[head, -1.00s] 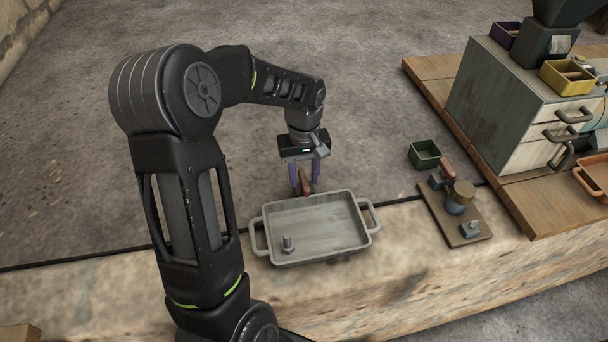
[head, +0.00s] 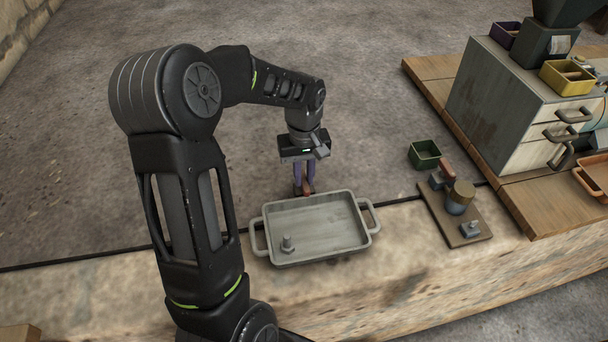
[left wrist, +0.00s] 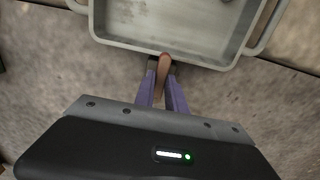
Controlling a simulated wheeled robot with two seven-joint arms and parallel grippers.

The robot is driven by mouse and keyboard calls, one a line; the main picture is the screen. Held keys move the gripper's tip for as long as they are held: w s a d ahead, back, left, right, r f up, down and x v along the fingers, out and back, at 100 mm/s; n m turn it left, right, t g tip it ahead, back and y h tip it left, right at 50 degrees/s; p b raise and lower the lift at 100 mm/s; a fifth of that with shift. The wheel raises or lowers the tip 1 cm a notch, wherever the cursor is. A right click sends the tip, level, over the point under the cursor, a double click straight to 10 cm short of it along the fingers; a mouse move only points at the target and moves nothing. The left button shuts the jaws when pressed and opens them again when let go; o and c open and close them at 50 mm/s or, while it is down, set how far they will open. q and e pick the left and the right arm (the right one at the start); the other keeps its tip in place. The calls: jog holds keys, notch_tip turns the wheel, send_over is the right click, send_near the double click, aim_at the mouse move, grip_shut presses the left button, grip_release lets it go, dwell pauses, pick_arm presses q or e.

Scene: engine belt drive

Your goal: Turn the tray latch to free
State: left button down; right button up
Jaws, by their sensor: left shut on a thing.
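The grey metal tray (head: 325,225) with two side handles sits on the stone ledge. My left gripper (head: 305,190) is just behind the tray's far edge, pointing down. Its purple fingers are shut on a reddish-brown latch lever (left wrist: 164,64). In the left wrist view the lever lies between the fingertips and reaches to the tray's rim (left wrist: 175,56). The latch's mount is hidden by the fingers and the rim. A small grey bolt-like piece (head: 287,242) stands in the tray's near left corner. My right gripper is not in view.
Right of the tray is a wooden board (head: 448,222) with a round knob piece (head: 460,197) and a brown-handled lever. A green bin (head: 424,155) stands behind it. A grey drawer cabinet (head: 520,100) stands on wood at the right.

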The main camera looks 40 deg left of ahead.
pick_arm(q)
jog(key=shift+m, duration=0.4)
jog(key=m, duration=0.3)
jog(key=shift+m+p, duration=0.3)
jog(key=m, duration=0.4)
jog(key=shift+m+p, duration=0.3)
jog(key=m, duration=0.4)
jog(key=shift+p, duration=0.4)
jog(key=m, duration=0.4)
jog(key=shift+m+p, duration=0.3)
jog(key=shift+m, duration=0.1)
jog(key=c, duration=1.4)
grip_release()
